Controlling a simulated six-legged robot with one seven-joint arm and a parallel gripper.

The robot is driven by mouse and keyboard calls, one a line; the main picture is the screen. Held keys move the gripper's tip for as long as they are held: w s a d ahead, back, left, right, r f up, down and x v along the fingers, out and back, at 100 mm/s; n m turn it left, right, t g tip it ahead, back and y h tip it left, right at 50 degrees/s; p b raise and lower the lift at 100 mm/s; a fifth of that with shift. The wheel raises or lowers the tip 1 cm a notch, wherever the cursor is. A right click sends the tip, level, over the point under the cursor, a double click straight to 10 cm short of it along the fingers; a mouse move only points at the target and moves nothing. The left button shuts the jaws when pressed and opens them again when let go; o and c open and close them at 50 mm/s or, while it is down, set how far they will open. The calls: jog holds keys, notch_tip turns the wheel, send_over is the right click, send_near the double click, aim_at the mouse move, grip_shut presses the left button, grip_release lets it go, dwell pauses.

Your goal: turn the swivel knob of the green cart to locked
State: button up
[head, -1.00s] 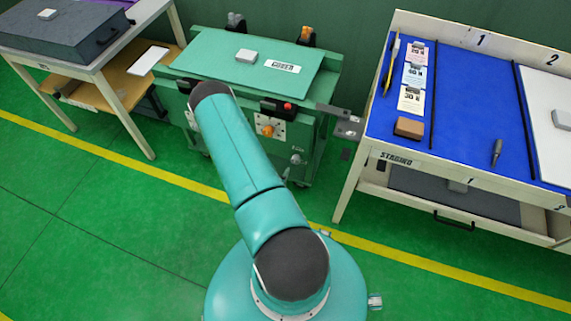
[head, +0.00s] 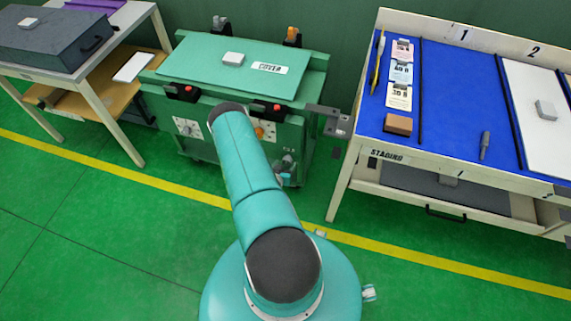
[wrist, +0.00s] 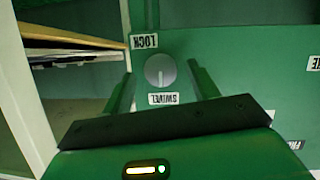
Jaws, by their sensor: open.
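The green cart (head: 205,95) stands ahead in the head view, its front partly hidden by my arm. In the wrist view the swivel knob (wrist: 160,70) is a round grey disc on a green panel. Its pale pointer line points down in the picture, toward the upside-down SWIVEL label (wrist: 176,99). The upside-down LOCK label (wrist: 144,42) is on the opposite side. My gripper (wrist: 160,82) is open, with one green finger on each side of the knob in the picture. I see no contact, and the depth gap is unclear. The head view hides my gripper behind the arm.
A blue-topped staging table (head: 450,120) stands close to the cart's right. A bench (head: 110,40) with a grey case (head: 50,38) is on the left. The cart's front also carries an orange knob (head: 262,130) and red-topped latches (head: 186,91). Green floor in front is free.

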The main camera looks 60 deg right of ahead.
jog(key=shift+x, duration=0.9)
jog(key=c, duration=1)
